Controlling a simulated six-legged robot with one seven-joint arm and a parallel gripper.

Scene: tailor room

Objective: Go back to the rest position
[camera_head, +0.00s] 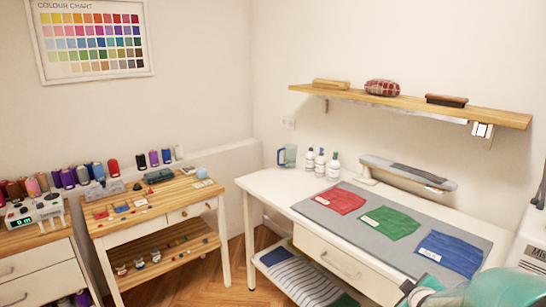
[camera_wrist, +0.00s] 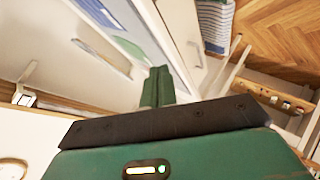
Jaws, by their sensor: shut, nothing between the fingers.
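My gripper (camera_wrist: 157,82) shows in the wrist view as two green fingers pressed together with nothing between them. It hangs in free air with the white table (camera_wrist: 190,40) beyond it. In the head view, a teal part of my arm (camera_head: 480,288) shows at the lower right corner, in front of the table's right end. The fingertips cannot be made out clearly there.
The white table (camera_head: 262,184) bears a grey mat (camera_head: 345,214) with red (camera_head: 340,200), green (camera_head: 391,222) and blue (camera_head: 452,252) cloths. A small ironing board (camera_head: 405,172) stands behind. A wooden shelf (camera_head: 400,101) hangs above. A wooden cart (camera_head: 150,215) stands left.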

